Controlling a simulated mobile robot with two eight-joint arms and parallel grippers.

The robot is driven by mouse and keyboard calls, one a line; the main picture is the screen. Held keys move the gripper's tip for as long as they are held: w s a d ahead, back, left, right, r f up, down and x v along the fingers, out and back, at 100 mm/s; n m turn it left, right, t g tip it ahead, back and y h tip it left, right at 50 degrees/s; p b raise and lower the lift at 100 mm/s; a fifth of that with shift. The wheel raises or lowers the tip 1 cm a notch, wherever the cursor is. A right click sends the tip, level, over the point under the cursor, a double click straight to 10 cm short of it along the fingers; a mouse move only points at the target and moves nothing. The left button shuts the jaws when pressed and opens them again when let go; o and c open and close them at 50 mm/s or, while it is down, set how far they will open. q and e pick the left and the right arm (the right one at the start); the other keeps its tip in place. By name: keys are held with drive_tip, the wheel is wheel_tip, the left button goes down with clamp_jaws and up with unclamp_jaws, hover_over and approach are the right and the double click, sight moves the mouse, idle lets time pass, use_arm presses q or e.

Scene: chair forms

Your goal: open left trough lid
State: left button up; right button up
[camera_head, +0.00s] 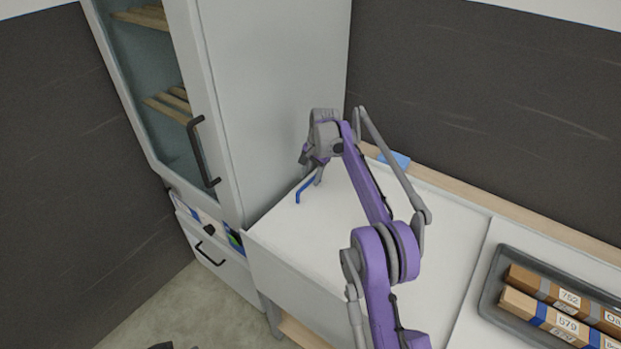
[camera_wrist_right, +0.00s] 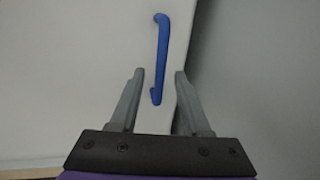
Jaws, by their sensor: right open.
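The left trough lid (camera_head: 345,235) is a flat white panel beside the tall cabinet and looks closed. Its blue bar handle (camera_head: 304,189) is near the cabinet side. My right gripper (camera_head: 312,172) is open at the handle, its arm reaching across the lid. In the right wrist view, the handle (camera_wrist_right: 163,55) runs upright, with its lower end between the two open fingers (camera_wrist_right: 160,75) in the picture. I see no grip on it, and the exact depth gap cannot be told. My left gripper does not show.
A tall cabinet (camera_head: 270,90) with a glass door and black handle (camera_head: 202,152) stands close on the left. A grey tray (camera_head: 492,290) with labelled boxes lies at right. A small blue item (camera_head: 396,158) sits at the lid's back edge. Dark walls close off the back.

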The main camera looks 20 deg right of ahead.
drive_tip(key=shift+a+f, duration=0.1)
drive_tip(key=shift+f, duration=0.25)
clamp_jaws()
idle(1.2)
